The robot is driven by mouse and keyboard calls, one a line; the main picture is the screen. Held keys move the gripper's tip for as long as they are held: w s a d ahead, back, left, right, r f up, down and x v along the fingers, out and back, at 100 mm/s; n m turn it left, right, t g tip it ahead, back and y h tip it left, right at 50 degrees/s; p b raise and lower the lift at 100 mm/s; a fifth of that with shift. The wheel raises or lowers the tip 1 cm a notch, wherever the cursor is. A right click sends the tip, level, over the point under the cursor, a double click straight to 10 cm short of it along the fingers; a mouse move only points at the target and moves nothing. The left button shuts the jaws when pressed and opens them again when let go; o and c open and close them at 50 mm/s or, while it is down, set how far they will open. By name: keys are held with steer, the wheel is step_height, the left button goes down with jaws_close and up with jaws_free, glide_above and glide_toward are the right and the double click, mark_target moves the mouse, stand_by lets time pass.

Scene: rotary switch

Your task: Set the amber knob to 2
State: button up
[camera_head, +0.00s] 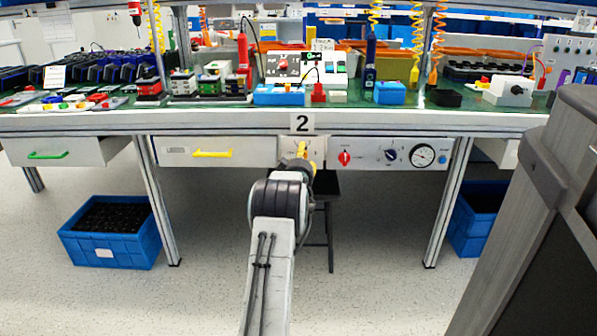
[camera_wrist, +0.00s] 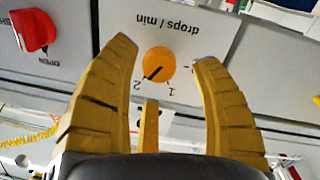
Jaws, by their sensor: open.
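The amber knob (camera_wrist: 159,64) is round and sits on a light grey panel (camera_wrist: 238,38) under upside-down lettering "drops / min". Its dark pointer line runs toward the lower left in the wrist view, close to the printed 2; a printed 1 is to the right of that. My gripper (camera_wrist: 165,52) is open, with one yellow finger on each side of the knob and visible gaps between. In the head view my gripper (camera_head: 303,155) is in front of the panel below the "2" sign, and I cannot make out the knob there.
A red knob (camera_wrist: 33,30) is left of my gripper in the wrist view and on the panel to the right in the head view (camera_head: 344,157). A dark knob (camera_head: 391,155) and a gauge (camera_head: 422,156) follow. The workbench edge (camera_head: 230,124) runs above. A dark stool (camera_head: 326,187) stands below.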

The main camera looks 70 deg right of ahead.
steer(key=v, duration=1)
stand_by(0.8)
